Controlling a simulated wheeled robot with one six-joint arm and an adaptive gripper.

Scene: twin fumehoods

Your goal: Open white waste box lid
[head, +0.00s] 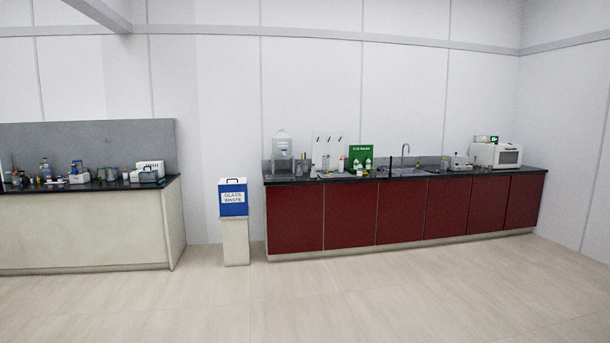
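A box labelled "GLASS WASTE" (233,203) stands between the two counters in the head view. Its front is blue with a white label, and its top is a white lid (232,181) with a dark handle. The lid looks closed. The box rests on a pale pedestal (235,242) against the back wall. My gripper is not in the head view, so its state does not show.
A pale bench (85,232) with bottles and boxes stands at the left. The tiled floor (300,300) in front is clear.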

